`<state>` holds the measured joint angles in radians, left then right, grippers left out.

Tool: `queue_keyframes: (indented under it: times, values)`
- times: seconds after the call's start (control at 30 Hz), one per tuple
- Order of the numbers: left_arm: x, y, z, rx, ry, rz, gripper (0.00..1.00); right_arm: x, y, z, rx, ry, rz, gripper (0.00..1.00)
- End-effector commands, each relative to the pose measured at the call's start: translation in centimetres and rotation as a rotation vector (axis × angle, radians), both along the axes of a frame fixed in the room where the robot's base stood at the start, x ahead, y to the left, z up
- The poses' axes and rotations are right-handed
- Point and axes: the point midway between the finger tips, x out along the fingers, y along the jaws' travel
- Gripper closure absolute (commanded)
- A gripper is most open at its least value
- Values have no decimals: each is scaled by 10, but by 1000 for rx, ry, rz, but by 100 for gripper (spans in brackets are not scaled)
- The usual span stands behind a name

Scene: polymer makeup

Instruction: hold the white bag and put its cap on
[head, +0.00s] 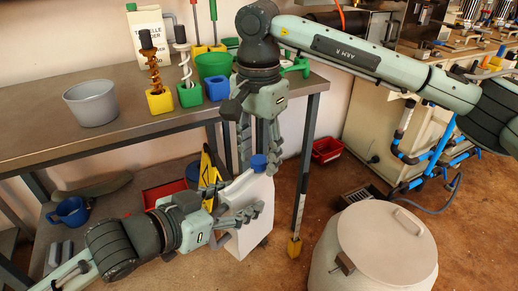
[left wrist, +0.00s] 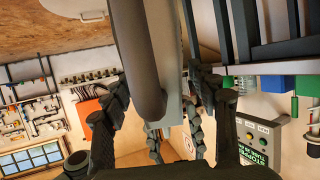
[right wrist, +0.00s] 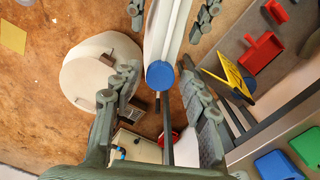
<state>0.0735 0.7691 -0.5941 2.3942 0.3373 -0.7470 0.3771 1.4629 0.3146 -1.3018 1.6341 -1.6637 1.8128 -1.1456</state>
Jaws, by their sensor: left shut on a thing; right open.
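The white bag (head: 245,232) is a stiff, upright container, slightly tilted, in the middle of the head view. My left gripper (head: 232,206) is shut on it from the left; the bag also stands between its fingers in the left wrist view (left wrist: 176,60). The blue cap (head: 259,162) is at the bag's top; in the right wrist view the cap (right wrist: 160,75) lies in line with the bag's end (right wrist: 168,30). I cannot tell how firmly it is seated. My right gripper (head: 258,148) points down just above the cap, open, its fingers on either side.
A metal table (head: 130,130) with a grey bucket (head: 91,103) and coloured holders stands at the left. Its leg (head: 302,170) is close to the right of the bag. A large lidded drum (head: 375,245) stands at the lower right. A yellow sign (head: 208,172) is behind the bag.

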Motion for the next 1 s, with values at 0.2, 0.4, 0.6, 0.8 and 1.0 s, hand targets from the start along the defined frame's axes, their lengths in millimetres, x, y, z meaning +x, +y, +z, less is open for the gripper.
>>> queue_keyframes:
  times: [0.2,0.4,0.6,0.8,1.0]
  values:
    - [0,0,0,-1,-1,0,100,0,0,0,0,0,0,75]
    - [0,0,0,-1,-1,0,100,0,0,0,0,0,0,100]
    - [0,0,0,-1,-1,0,100,0,0,1,-1,1,-51,100]
    - [0,0,0,0,0,1,100,0,0,0,0,0,-458,100]
    - [0,0,0,0,0,1,100,0,0,0,1,-2,-983,100]
